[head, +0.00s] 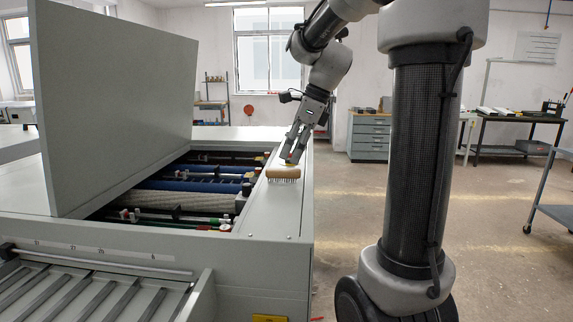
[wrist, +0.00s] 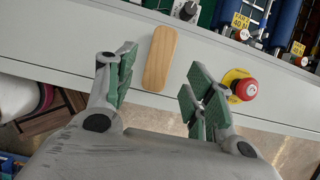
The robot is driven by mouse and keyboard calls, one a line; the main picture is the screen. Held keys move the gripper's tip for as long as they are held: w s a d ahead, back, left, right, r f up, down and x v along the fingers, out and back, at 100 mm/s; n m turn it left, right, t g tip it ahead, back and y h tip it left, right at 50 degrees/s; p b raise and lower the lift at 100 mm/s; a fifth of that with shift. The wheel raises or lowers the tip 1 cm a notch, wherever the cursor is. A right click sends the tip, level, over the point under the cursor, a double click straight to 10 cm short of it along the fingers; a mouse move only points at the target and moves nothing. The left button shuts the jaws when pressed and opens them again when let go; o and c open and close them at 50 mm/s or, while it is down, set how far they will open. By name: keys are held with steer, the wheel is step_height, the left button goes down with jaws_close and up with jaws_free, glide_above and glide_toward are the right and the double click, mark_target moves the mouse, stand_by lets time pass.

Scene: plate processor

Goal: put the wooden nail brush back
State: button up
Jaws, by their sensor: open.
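The wooden nail brush (head: 283,173) lies on the grey right-hand ledge of the plate processor, bristles down. In the wrist view its pale wooden back (wrist: 160,58) shows as a long oval beyond the fingertips, lying across the ledge. My gripper (head: 292,153) is just behind and above the brush in the head view. In the wrist view my gripper (wrist: 153,85) is open, with green-padded fingers apart and nothing between them. The brush appears ahead of the gap between the fingers, and I see no contact.
A red emergency button (wrist: 246,89) on a yellow base stands on the ledge close to my right finger. The processor's lid (head: 115,105) is raised, exposing rollers (head: 185,198) left of the ledge. Open floor (head: 345,235) lies to the right.

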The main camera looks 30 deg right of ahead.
steer(key=v, duration=0.6)
steer(key=s+a+f+n+t+h, duration=0.1)
steer(key=s+f+n, duration=0.4)
steer(key=s+n, duration=0.5)
steer(key=s+a+f+n+h, duration=0.2)
steer(key=s+f+n, duration=0.3)
steer(key=s+n, duration=0.5)
steer(key=shift+f+n+t+h, duration=0.35)
steer(key=shift+n+t+h, duration=0.05)
steer(key=shift+n, duration=2)
steer(key=shift+c, duration=0.4)
